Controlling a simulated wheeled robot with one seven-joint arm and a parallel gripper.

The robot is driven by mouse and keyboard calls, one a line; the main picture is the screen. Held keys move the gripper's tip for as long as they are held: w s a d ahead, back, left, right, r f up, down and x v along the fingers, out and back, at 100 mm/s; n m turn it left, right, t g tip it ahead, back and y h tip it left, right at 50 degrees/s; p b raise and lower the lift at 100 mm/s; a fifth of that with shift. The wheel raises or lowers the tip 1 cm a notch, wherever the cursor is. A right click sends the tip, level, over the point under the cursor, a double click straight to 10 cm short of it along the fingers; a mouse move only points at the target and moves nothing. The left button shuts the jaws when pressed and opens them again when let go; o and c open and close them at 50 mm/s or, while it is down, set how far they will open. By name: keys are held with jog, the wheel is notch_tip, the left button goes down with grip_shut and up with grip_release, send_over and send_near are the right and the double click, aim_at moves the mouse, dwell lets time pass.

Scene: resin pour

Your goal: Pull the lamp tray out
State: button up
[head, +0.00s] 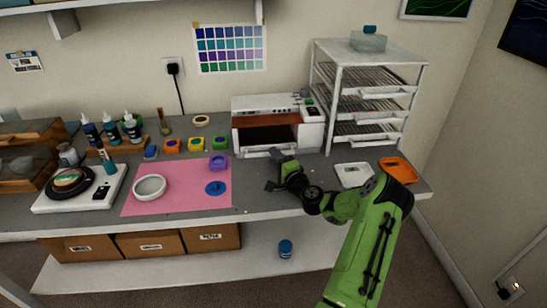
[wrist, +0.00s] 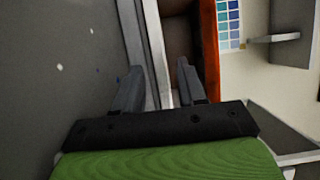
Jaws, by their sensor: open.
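The curing lamp (head: 278,103) is a white box with a reddish-brown front band and a dark opening, at the back of the bench. Its lamp tray (head: 252,153) shows as a pale front edge low in the opening, partly hidden by my gripper. My gripper (head: 273,171) is just in front of it, over the bench. In the wrist view my gripper (wrist: 158,85) is open, with a pale strip, seemingly the tray front (wrist: 156,45), running between its fingers. I cannot tell whether either finger touches it.
A wire-shelved rack (head: 369,50) stands right of the lamp. A white tray (head: 353,176) and an orange tray (head: 397,171) lie at the right. Bare bench shows around my gripper.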

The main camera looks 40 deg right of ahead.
jog(key=shift+w+d, duration=0.15)
jog(key=shift+w, duration=0.4)
grip_shut()
